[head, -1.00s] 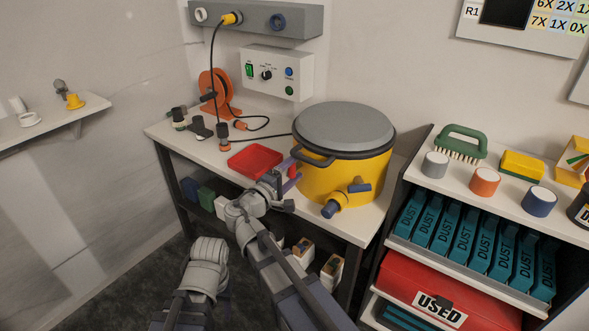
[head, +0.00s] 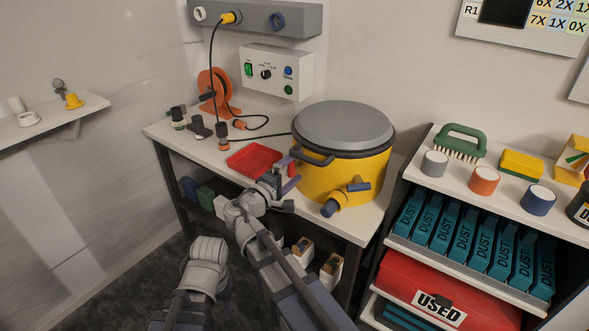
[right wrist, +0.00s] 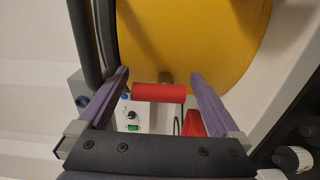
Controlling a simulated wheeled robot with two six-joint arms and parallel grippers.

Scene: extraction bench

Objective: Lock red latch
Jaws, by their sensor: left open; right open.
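The red latch (right wrist: 160,93) is a short red bar on the side of the yellow drum (head: 340,178). In the right wrist view it lies crosswise between the purple fingers of my right gripper (right wrist: 160,75), with gaps on both sides. In the head view only a bit of the latch (head: 291,170) shows at the drum's left side, partly hidden by my right gripper (head: 287,174). My right gripper is open around the latch and not closed on it. My left arm shows low in the head view, but its gripper fingers are not visible.
A red tray (head: 254,159) lies on the bench left of the drum. A dark handle (head: 312,158) and a yellow port with a blue handle (head: 345,197) stick out from the drum. A cable reel (head: 214,88) stands behind. A shelf (head: 420,182) stands at right.

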